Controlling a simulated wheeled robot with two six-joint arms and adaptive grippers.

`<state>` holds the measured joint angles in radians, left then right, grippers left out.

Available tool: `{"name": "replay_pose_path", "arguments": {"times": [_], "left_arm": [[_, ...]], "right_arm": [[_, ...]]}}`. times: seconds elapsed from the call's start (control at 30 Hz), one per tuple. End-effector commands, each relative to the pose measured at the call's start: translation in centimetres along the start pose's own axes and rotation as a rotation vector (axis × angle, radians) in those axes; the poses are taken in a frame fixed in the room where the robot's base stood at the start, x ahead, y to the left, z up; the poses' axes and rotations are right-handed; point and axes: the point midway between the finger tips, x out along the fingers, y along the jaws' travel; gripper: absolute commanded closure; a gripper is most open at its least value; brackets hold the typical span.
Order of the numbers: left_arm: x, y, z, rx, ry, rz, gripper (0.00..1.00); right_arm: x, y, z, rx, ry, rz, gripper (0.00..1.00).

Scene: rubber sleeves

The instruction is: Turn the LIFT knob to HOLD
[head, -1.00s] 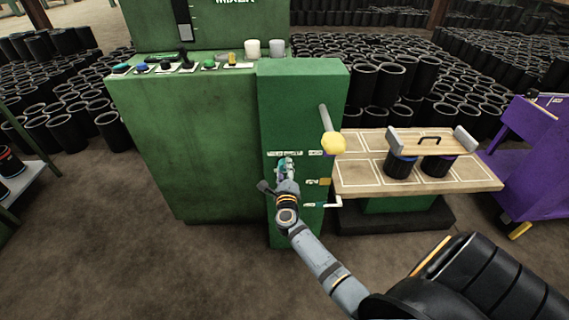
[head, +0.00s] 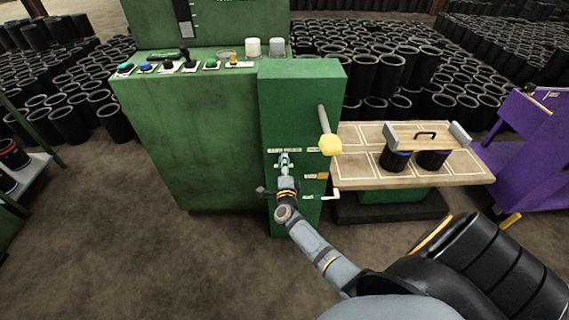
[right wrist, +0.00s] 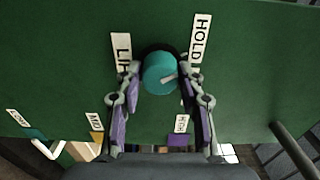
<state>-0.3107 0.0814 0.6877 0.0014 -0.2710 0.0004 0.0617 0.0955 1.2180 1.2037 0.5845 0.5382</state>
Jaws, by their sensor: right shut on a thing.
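The LIFT knob is a round teal knob (right wrist: 158,73) with a pale pointer mark, on the front of a green cabinet (head: 300,95). In the right wrist view the mark points right and slightly up. A partly hidden LIFT label (right wrist: 121,52) is left of the knob and a HOLD label (right wrist: 200,38) is at its upper right. My right gripper (head: 285,163) is at the panel, its fingers (right wrist: 160,78) shut on the knob from both sides. In the head view the gripper mostly hides the knob. My left gripper is not in view.
A yellow-ended lever (head: 330,145) sticks out right of the knob, with a white bent handle (head: 328,196) lower down. A wooden-topped table (head: 355,175) bears black sleeves under a handled bar (head: 428,136). A purple cart (head: 520,140) stands at right.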

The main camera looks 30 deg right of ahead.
Motion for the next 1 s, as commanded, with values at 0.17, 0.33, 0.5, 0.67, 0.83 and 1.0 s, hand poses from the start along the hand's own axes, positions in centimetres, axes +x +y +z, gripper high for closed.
{"name": "replay_pose_path", "arguments": {"times": [0.17,0.33,0.5,0.67,0.83,1.0], "left_arm": [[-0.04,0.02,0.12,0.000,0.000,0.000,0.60],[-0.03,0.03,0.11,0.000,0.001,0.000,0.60],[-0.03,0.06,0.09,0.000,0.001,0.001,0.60],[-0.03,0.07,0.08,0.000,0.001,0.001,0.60],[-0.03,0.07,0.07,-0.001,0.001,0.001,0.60],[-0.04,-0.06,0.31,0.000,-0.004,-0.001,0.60]], "right_arm": [[0.00,0.01,-0.01,-0.012,0.000,0.000,0.93],[0.00,0.02,-0.01,-0.012,0.000,0.000,0.93],[0.00,0.01,-0.01,-0.012,0.000,0.000,0.55],[0.00,0.01,-0.01,-0.011,0.000,0.000,0.39],[0.00,0.00,-0.01,-0.010,0.000,0.000,0.39],[-0.74,0.16,0.00,-0.011,0.000,0.002,0.39]]}}
